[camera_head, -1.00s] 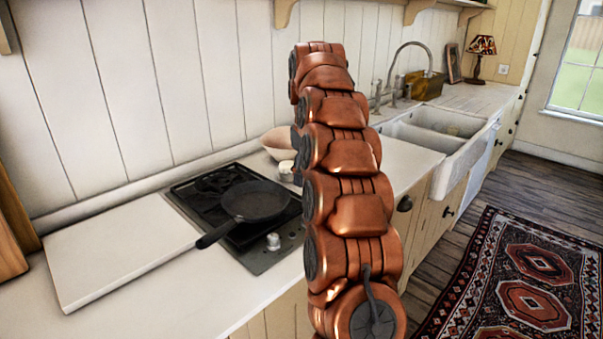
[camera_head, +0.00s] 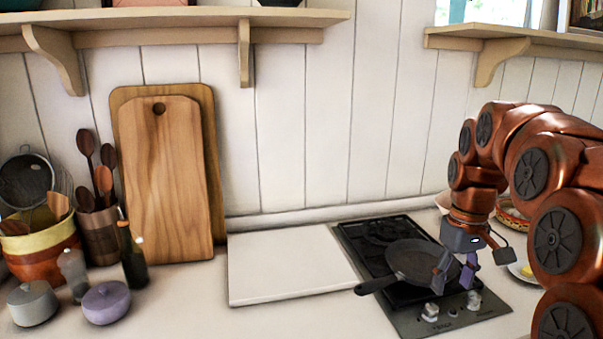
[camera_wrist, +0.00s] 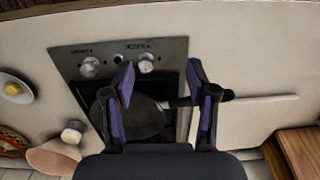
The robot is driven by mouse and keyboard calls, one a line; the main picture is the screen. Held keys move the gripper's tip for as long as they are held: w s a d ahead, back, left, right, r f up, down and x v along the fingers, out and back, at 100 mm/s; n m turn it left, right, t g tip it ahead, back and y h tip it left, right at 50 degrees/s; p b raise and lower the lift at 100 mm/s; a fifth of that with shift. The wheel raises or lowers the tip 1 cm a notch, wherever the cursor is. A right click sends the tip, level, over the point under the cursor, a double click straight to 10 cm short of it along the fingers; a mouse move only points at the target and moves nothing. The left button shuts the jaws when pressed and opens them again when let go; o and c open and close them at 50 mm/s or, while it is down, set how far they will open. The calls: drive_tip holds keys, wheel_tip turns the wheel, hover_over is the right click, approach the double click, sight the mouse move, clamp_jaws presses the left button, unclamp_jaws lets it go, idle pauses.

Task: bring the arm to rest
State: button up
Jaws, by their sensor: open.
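My gripper (camera_head: 454,274) hangs at the end of my copper-coloured arm, above the right side of the stove in the head view. Its two purple-grey fingers are apart and hold nothing. In the wrist view the open fingers (camera_wrist: 160,90) show over the pan and the stove front. The black frying pan (camera_head: 412,262) sits on the gas stove (camera_head: 372,240), its handle pointing to the lower left. My arm is bent, arching in from the right edge. Whether a fingertip touches the pan I cannot tell.
A white board (camera_head: 290,268) lies left of the stove. Wooden cutting boards (camera_head: 170,180), a utensil pot (camera_head: 101,232), a yellow-and-orange bowl (camera_head: 40,255) and small lidded pots (camera_head: 107,302) stand further left. Wall shelves (camera_head: 190,18) run overhead. A plate (camera_wrist: 14,89) lies beside the stove.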

drive_tip(key=s+a+f, duration=0.3)
drive_tip(key=s, duration=0.6)
drive_tip(key=s+a+f+m+p, duration=0.1)
drive_tip(key=s+a+f, duration=0.2)
drive_tip(key=s, duration=0.7)
drive_tip(key=s+a+f+m+g+p, duration=0.1)
drive_tip(key=s+a+f, duration=0.2)
drive_tip(key=s, duration=0.6)
drive_tip(key=shift+s+a+f, duration=0.3)
drive_tip(key=shift+a, duration=0.55)
drive_tip(key=shift+d+m, duration=0.1)
drive_tip(key=shift+m, duration=0.2)
